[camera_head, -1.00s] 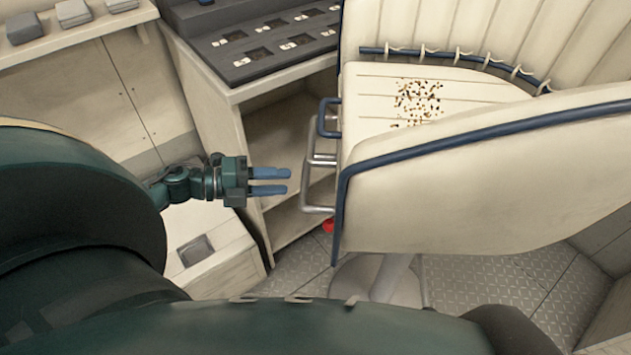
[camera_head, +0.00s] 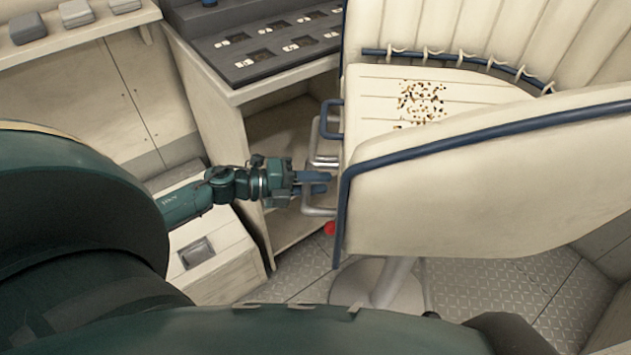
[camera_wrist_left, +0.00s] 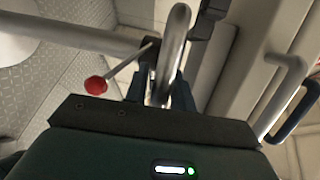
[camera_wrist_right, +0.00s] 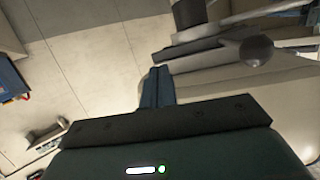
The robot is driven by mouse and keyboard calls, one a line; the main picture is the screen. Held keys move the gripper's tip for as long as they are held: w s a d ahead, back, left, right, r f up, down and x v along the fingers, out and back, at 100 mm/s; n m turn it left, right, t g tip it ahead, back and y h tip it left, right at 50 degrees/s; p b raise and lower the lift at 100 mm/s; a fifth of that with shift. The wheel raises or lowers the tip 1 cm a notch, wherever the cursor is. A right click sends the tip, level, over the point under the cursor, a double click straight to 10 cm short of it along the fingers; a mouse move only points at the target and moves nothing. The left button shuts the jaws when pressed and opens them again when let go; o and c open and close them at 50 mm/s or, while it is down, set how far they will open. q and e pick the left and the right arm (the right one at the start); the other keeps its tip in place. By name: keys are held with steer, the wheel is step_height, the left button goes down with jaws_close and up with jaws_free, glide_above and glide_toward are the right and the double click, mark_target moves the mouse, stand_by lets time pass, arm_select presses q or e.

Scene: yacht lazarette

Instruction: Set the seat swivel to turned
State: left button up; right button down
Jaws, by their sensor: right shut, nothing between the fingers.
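The cream seat (camera_head: 480,200) with dark blue piping stands on a pale pedestal (camera_head: 392,285) at the right of the head view. Bent metal loops (camera_head: 322,211) stick out from its left side. A red knob (camera_head: 331,228) shows below them; the left wrist view shows it on a thin rod (camera_wrist_left: 96,86). My left gripper (camera_head: 328,182) is at the metal loops. In the left wrist view its fingers lie on both sides of a metal loop (camera_wrist_left: 180,35); whether they grip it is unclear. My right gripper (camera_wrist_right: 157,85) is shut and empty, seen only in its own wrist view.
A cabinet with a dark switch panel (camera_head: 270,45) and open shelves stands behind my left gripper. A low pale box (camera_head: 215,250) is below my left forearm. Dark specks (camera_head: 420,100) lie on the seat cushion. Patterned metal floor (camera_head: 500,290) surrounds the pedestal.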

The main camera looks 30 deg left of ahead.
arm_select(q)
jaws_close()
stand_by(0.4)
